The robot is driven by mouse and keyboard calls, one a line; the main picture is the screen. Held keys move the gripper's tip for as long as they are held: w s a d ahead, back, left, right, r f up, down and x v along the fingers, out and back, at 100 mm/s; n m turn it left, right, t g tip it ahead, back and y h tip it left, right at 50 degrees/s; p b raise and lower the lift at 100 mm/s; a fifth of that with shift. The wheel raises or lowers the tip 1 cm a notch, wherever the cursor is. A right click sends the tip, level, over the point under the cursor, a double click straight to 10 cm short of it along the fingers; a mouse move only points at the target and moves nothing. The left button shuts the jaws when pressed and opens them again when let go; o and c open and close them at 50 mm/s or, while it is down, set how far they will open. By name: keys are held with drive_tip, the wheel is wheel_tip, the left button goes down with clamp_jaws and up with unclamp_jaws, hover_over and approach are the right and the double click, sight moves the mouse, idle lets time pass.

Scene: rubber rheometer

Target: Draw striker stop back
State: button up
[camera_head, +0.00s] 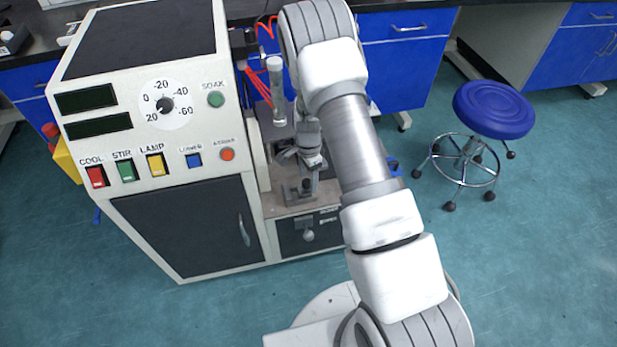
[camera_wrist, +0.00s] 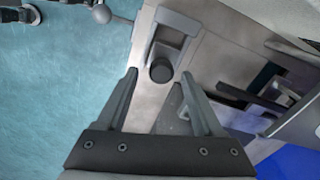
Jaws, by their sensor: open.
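My gripper (camera_wrist: 159,77) is open, with its two fingers apart in the wrist view. Between and just beyond its fingertips is a dark round knob (camera_wrist: 160,70) at the end of a grey U-shaped bracket (camera_wrist: 172,28) on a pale deck; it appears to be the striker stop. I cannot tell whether the fingers touch it. In the head view my gripper (camera_head: 308,160) hangs over the deck beside the white machine, partly hidden by my arm. The grey bracket (camera_head: 297,190) shows below it on the deck.
The white control cabinet (camera_head: 180,130) stands left of the deck. A clear cylinder (camera_head: 276,88) stands behind my gripper. A lever with a ball knob (camera_head: 308,236) sticks out below the deck. A blue stool (camera_head: 492,108) stands right, with open floor around it.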

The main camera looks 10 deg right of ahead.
wheel_tip(320, 180, up, 17)
drive_tip(key=p, duration=0.4)
drive_tip(key=shift+p, duration=0.4)
drive_tip(key=shift+r, duration=0.15)
wheel_tip(320, 180, up, 12)
drive_tip(key=n+t, duration=0.1)
drive_tip(key=n, duration=0.2)
hover_over(308, 181)
drive_tip(key=s, duration=0.3)
drive_tip(key=s+a+r+n+t+y, duration=0.15)
drive_tip(key=s+r+n, duration=0.25)
drive_tip(key=s+r, duration=0.4)
drive_tip(key=s+r+n+t+h, duration=0.15)
drive_tip(key=s+r+n, duration=0.25)
drive_tip(key=s, duration=0.4)
drive_tip(key=s+r+n+t, duration=0.2)
drive_tip(key=s+r+n, duration=0.25)
drive_tip(key=s, duration=0.25)
wheel_tip(308, 181, up, 17)
drive_tip(key=p, duration=1.6)
drive_tip(key=shift+s+d+p, duration=0.25)
drive_tip(key=shift+s+p, duration=0.1)
drive_tip(key=shift+s, duration=0.1)
drive_tip(key=shift+w+m, duration=0.15)
drive_tip(key=shift+m, duration=0.1)
